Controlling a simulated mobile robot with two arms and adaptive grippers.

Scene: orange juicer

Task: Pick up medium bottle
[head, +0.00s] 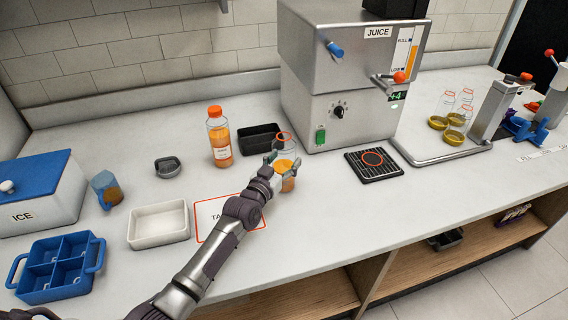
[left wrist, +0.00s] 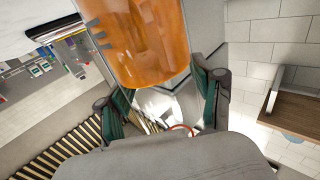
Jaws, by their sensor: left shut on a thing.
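My left gripper (head: 272,172) is shut on a clear bottle (head: 287,183) partly filled with orange juice, in front of the juicer. The bottle has a red ring at its open-looking top and is partly hidden by the fingers. In the left wrist view, the orange-filled bottle (left wrist: 140,40) shows large beside my left gripper (left wrist: 165,100). I cannot tell whether its base touches the counter. A taller juice bottle (head: 219,140) with an orange cap stands upright to the left, apart from the gripper. My right gripper is not in view.
The steel juicer (head: 312,90) stands behind, with a black drip grate (head: 380,176) to the right. A black tray (head: 255,138) sits behind the held bottle. A white tray (head: 158,240), red-edged card (head: 207,208), blue caddy (head: 60,285) and ice box (head: 50,210) are left. Several empty bottles stand right.

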